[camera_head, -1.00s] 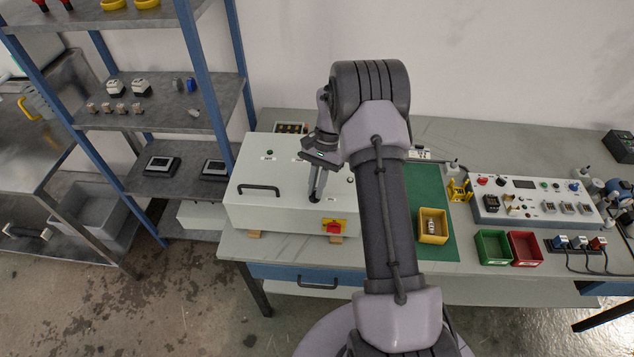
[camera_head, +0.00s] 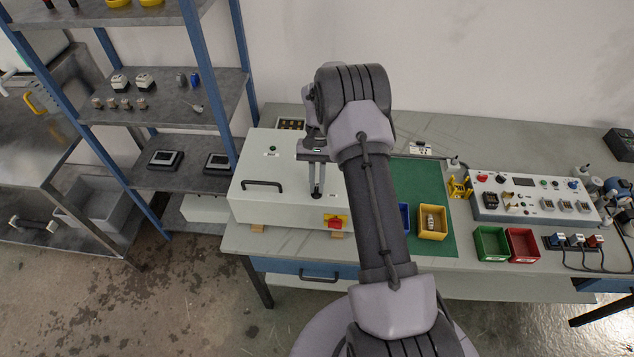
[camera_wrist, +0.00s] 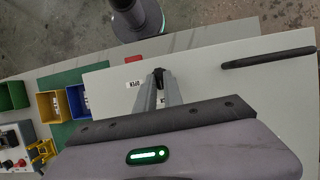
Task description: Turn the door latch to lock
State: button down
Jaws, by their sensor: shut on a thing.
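The pale grey-white cabinet (camera_head: 285,205) lies on the bench, its lid facing up. A small black latch (camera_wrist: 158,71) on the lid sits between my fingertips in the wrist view, beside a white label reading OPEN (camera_wrist: 133,85). My gripper (camera_head: 316,193) points down onto the lid, and its fingers (camera_wrist: 159,82) are shut on the latch. In the head view the latch is hidden by the fingertips. The latch's exact angle is hard to tell because the fingers cover most of it.
A black bar handle (camera_head: 262,184) stands on the lid left of my gripper. A red and yellow switch (camera_head: 335,221) is on the cabinet's front. A blue-posted shelf (camera_head: 205,75) stands close on the left. Yellow (camera_head: 432,223), green and red bins lie to the right.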

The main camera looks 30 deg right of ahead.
jog(key=c, duration=1.5)
grip_release()
jog(key=shift+o, duration=0.2)
jog(key=p+v, duration=0.3)
jog(key=v, duration=1.4)
jog(key=shift+r+p, duration=0.3)
jog(key=shift+p, duration=0.1)
